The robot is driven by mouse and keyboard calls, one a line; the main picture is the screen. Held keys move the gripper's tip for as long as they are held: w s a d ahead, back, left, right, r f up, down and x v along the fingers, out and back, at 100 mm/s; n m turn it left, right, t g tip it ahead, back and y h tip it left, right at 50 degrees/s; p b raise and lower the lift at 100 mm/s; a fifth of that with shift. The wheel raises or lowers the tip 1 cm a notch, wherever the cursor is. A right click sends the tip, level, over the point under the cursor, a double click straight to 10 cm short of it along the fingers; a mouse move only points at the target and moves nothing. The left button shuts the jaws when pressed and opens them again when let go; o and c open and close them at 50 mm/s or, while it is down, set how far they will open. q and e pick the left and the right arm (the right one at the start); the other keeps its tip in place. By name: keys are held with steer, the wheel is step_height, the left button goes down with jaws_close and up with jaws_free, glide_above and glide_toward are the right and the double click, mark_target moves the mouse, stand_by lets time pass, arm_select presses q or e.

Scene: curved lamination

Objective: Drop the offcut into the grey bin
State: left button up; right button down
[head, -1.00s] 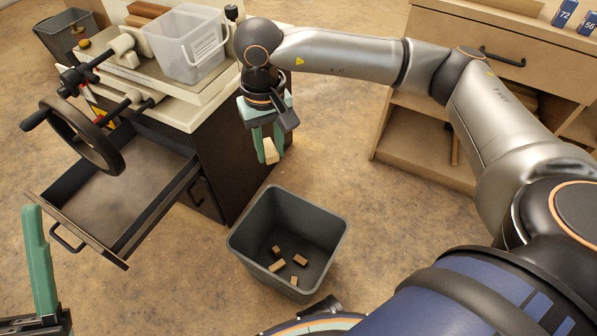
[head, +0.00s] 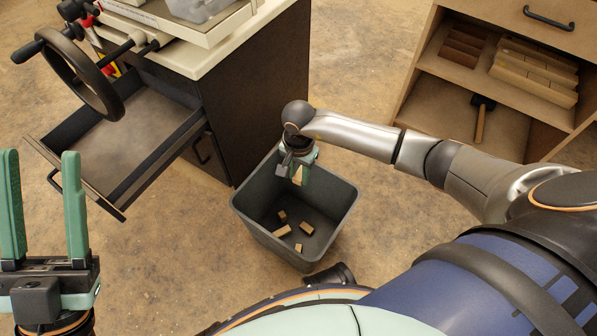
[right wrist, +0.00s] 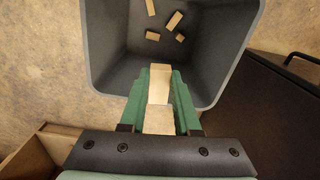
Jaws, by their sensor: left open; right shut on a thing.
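The offcut (right wrist: 159,100), a small pale wood block, is held between the green fingers of my right gripper (right wrist: 160,85). In the head view the right gripper (head: 299,177) points down at the far side of the grey bin (head: 247,219), and the offcut (head: 297,177) shows partly between its fingers. In the right wrist view the offcut's tip overlaps the opening of the bin (right wrist: 222,80). How far it is above the rim is hard to tell. My left gripper (head: 45,205) is open and empty at the left edge.
Several wood pieces (head: 282,231) lie on the bin's floor. A dark cabinet with an open, empty drawer (head: 120,155) and a handwheel (head: 82,82) stands left of the bin. A wooden shelf unit with a mallet (head: 481,118) is at right. Open floor lies between.

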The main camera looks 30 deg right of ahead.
mark_target(299, 182)
arm_select(q)
steer(key=f+b, duration=0.1)
steer(key=f, duration=0.1)
steer(key=f+b, duration=0.1)
steer(key=shift+w+d+f+b, duration=0.15)
steer(key=shift+d+f+b, duration=0.05)
steer(key=shift+f+b, duration=0.2)
arm_select(e)
step_height(299, 182, down, 4)
steer(key=shift+f, duration=0.1)
steer(key=c, duration=0.5)
jaws_free()
steer(key=shift+c, duration=0.2)
arm_select(q)
steer(key=r+p, duration=0.1)
steer(key=r, duration=0.1)
steer(key=r+p, duration=0.3)
steer(key=p, duration=0.1)
steer(key=shift+a+r, duration=0.35)
steer(key=shift+r, duration=0.05)
arm_select(e)
step_height(299, 182, up, 13)
steer(key=shift+f, duration=0.2)
